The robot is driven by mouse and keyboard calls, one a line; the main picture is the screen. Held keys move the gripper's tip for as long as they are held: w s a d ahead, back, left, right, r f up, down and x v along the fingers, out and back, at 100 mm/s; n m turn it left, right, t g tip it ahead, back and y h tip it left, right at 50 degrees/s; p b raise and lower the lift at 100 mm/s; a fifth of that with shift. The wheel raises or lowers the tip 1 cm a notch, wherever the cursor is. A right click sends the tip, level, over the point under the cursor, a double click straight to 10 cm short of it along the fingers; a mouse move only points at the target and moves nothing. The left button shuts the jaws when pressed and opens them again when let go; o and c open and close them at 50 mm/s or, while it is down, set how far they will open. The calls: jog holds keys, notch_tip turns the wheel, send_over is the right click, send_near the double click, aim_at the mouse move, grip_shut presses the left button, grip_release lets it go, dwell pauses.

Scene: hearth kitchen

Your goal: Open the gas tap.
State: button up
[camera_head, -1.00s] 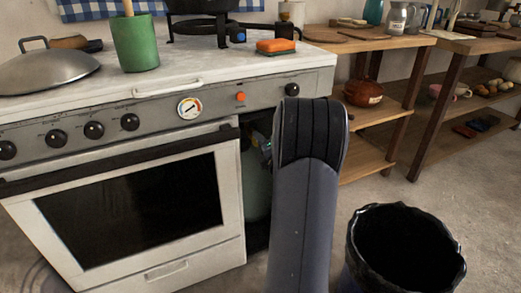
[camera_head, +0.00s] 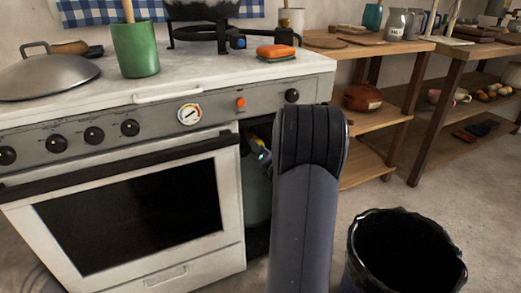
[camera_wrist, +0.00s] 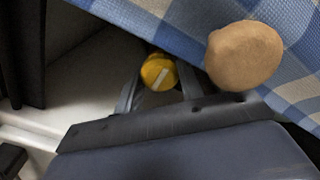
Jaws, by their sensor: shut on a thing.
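The gas tap (camera_wrist: 158,72) is a yellow round knob with a pale stripe running at a slant across its face, in the wrist view. My gripper (camera_wrist: 157,84) has a finger on each side of the knob and is shut on it. In the head view a grey-green gas bottle (camera_head: 257,200) stands in the narrow open bay at the right of the stove, partly hidden by my arm. Small parts show at its top, too small to tell apart. The gripper tips are not clear in that view.
In the wrist view a blue checked cloth (camera_wrist: 200,45) and a round tan thing (camera_wrist: 245,54) lie close beside the knob. The stove (camera_head: 130,200) borders the bay on the left. A black bin (camera_head: 405,250) stands right of my arm.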

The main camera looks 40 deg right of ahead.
dwell(0.3)
jog(key=o, duration=0.7)
jog(key=p+v, duration=0.2)
jog(key=v, duration=0.8)
jog(key=shift+s, duration=0.4)
jog(key=b+x, duration=0.2)
jog(key=x, duration=0.9)
jog(key=shift+s, duration=0.1)
